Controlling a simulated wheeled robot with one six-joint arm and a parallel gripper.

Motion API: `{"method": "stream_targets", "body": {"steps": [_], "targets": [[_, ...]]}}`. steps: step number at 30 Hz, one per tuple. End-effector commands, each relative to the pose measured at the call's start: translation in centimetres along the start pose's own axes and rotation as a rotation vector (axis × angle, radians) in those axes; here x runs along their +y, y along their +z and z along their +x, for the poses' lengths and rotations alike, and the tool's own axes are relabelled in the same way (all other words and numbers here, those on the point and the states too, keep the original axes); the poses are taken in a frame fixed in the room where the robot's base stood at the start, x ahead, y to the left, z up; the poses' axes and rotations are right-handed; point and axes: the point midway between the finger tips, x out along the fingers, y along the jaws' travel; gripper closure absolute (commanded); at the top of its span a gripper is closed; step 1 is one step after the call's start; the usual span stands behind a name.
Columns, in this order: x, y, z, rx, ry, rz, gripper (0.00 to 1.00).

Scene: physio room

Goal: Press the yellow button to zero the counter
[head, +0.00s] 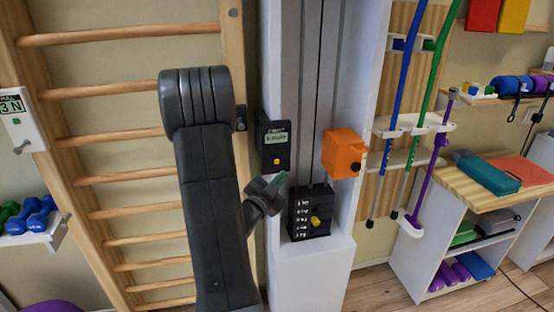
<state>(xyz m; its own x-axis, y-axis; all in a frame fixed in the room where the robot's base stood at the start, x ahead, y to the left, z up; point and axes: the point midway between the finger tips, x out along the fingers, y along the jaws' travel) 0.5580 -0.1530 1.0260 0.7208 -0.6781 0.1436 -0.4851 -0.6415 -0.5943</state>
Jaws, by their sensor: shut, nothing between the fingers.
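A small black counter box (264,136) with a lit pale green display is fixed to the left side of the grey and white column. The text on its display is too small to read surely. The yellow button (277,161) sits low on its face, below the display. My gripper (281,179) is shut and empty, its tips just below the button in the picture. The button is in plain sight. I cannot tell how far the tips are from the box in depth.
An orange box (342,153) juts from the column on the right. A black weight stack (310,211) with a yellow knob (315,221) stands below my gripper. Wooden wall bars (115,90) are at the left. Coloured canes hang on a rack (407,124) at the right.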

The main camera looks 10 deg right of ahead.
Motion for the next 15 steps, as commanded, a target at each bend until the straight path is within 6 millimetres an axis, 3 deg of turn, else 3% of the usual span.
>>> {"method": "stream_targets", "body": {"steps": [7,15], "targets": [[-1.4,1.6,2.1,0.002,0.0,0.002,1.0],[-2.1,2.2,3.0,0.001,0.001,-0.001,1.0]]}}
